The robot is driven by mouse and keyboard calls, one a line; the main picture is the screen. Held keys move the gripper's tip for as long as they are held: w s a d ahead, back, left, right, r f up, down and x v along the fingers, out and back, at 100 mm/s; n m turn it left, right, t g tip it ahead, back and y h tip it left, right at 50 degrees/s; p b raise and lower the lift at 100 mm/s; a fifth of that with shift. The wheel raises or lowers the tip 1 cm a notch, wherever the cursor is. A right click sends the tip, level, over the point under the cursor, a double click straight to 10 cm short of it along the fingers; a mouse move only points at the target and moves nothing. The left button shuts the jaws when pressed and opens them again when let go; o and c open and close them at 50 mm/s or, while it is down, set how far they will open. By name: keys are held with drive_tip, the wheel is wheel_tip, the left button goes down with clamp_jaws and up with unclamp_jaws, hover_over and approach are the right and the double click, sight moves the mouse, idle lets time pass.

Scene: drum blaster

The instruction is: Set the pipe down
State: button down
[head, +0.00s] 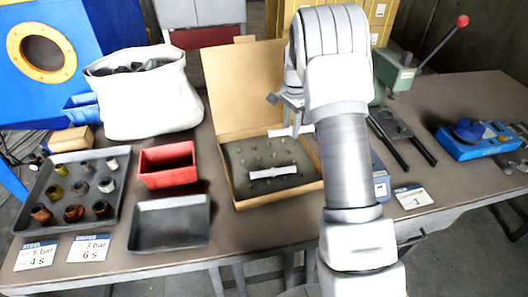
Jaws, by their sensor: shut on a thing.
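My gripper (293,122) is seen in the head view over the back right part of an open cardboard box (229,70). It is shut on a short white pipe (281,132), which is held roughly level; the arm partly covers the gripper. A dark foam insert with several small pegs (240,160) fills the box. A second white pipe (273,172) lies across the front part of the insert. I cannot tell how high the held pipe is above the insert.
Left of the box are a red bin (167,178), an empty grey tray (170,202), a tray of several metal fittings (50,212) and a white sack (150,100). Right are a lever press (395,75) and a blue tool (470,148). Bare table (222,225) shows in front.

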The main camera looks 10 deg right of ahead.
hover_over(264, 152)
wheel_tip(264, 152, down, 5)
drive_tip(key=shift+f, duration=0.1)
drive_tip(key=shift+f+b, duration=0.55)
drive_tip(key=shift+f, duration=1.45)
drive_tip(key=shift+f, duration=0.1)
drive_tip(key=shift+c, duration=2.4)
unclamp_jaws()
